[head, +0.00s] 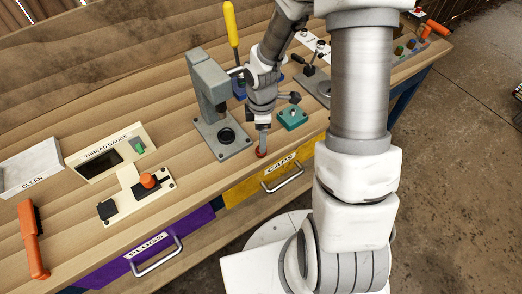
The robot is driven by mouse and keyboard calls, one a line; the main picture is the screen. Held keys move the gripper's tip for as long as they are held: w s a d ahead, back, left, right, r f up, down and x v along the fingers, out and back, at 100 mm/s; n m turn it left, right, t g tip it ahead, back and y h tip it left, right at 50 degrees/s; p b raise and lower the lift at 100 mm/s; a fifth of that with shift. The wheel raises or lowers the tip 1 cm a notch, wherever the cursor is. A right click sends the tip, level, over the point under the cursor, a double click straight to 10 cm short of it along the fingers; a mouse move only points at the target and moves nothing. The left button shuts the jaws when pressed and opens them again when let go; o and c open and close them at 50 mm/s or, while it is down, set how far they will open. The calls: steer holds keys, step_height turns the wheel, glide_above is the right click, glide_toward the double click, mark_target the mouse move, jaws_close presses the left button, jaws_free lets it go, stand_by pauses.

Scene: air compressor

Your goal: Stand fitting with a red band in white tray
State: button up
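My gripper (263,128) points down near the front edge of the wooden bench, just right of the grey press. A small red piece (261,152) shows directly below its tip, at or close to the bench top. It may be the fitting with the red band, but it is too small to be sure. I cannot tell whether my fingers are closed on it. A white tray (30,168) marked CLEAN lies at the far left of the bench, cut by the picture edge.
The grey press (211,95) stands left of my gripper and a teal block (292,118) right of it. The thread gauge (108,152), a plate with an orange knob (137,195) and an orange-handled brush (32,240) lie near the tray. Drawers marked PLUGS (145,250) and CAPS (275,172) are below.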

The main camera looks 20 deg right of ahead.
steer(key=f, duration=0.4)
steer(key=shift+s+a+f, duration=0.15)
steer(key=shift+s+f, duration=0.05)
steer(key=shift+s, duration=0.1)
steer(key=shift+f, duration=0.6)
jaws_close()
